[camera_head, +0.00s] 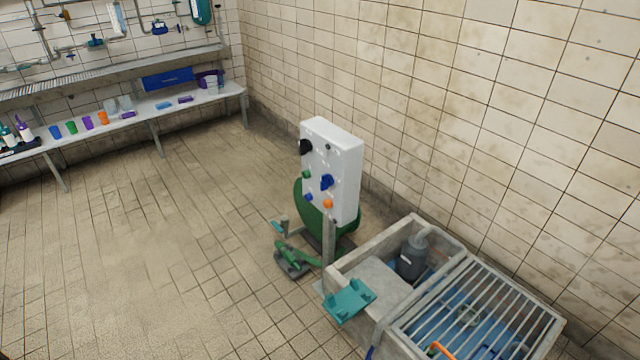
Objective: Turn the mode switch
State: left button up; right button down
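A white control box (336,168) stands on a post in the middle of the head view. Its front faces left. It carries a black knob (306,146) at the upper left, a larger blue knob (327,181) in the middle, a small green button (306,174), a small blue button (308,197) and an orange button (328,203). I cannot tell from labels which of these is the mode switch. Neither of my grippers shows in this view.
A concrete basin (350,268) with a dark grey pump (411,258) and a metal grate (480,310) stands at the lower right. Green equipment (292,256) sits on the floor near the post. A bench (225,92) lines the back left. The left floor is clear.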

aim_at(326, 180)
jog(key=i+j, duration=0.15)
jog(key=j, duration=0.15)
jog(key=i+j+z, duration=0.15)
jog(key=i+j, duration=0.2)
jog(key=j, duration=0.3)
jog(key=i+j+z, duration=0.15)
jog(key=j, duration=0.2)
jog(key=i+j, duration=0.15)
jog(key=j, duration=0.15)
jog(key=z, duration=0.05)
